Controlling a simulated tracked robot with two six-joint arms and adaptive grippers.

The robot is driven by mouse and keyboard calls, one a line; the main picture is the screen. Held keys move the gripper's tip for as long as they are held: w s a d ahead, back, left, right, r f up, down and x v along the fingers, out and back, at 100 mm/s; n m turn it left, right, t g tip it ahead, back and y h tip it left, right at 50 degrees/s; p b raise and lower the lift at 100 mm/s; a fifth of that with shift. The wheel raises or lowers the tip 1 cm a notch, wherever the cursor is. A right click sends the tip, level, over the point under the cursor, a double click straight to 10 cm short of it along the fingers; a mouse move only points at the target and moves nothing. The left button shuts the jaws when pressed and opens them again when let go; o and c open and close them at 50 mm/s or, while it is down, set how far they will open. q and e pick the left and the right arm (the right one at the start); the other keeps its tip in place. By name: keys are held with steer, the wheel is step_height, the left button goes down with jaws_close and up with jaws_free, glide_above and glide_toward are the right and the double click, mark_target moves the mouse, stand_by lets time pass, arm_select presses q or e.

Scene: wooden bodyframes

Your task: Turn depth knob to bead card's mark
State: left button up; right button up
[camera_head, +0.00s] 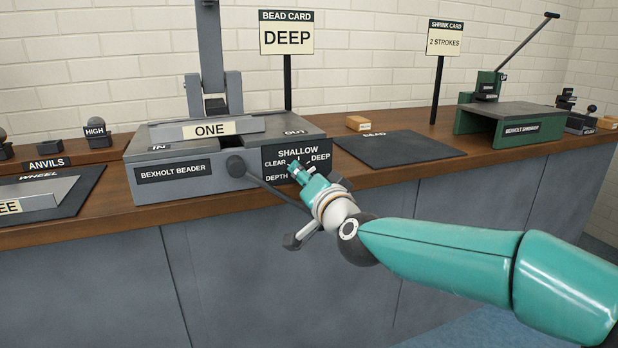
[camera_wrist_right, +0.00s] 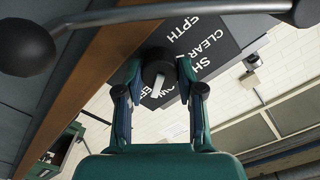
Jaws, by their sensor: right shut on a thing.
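The bead card (camera_head: 287,35) stands on a post behind the beader and reads DEEP. The grey Bexholt beader (camera_head: 160,190) has a black depth plate (camera_head: 272,160) on its front right, lettered CLEAR, SHALLOW, DEEP and DEPTH. My right gripper (camera_head: 297,169) is at this plate and hides the knob in the head view. In the right wrist view the black depth knob (camera_wrist_right: 156,63) sits between the fingers of my right gripper (camera_wrist_right: 160,92), which is shut on it. A white pointer shows on the knob; I cannot tell exactly which word it meets. My left gripper is out of view.
A crank rod with a dark ball (camera_head: 236,166) passes in front of the beader, close to my right gripper; its ball (camera_wrist_right: 26,47) also shows in the wrist view. A dark mat (camera_head: 398,150) and a green shrinker (camera_head: 520,118) are to the right. Anvils stand left.

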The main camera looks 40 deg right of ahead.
steer(key=shift+s+d+r, duration=0.1)
steer(key=shift+d+r, duration=0.1)
steer(key=shift+d, duration=0.05)
steer(key=o, duration=1.1)
steer(key=shift+o, duration=0.2)
steer(key=shift+a+f, duration=0.1)
steer(key=shift+f, duration=0.05)
steer(key=v, duration=1.2)
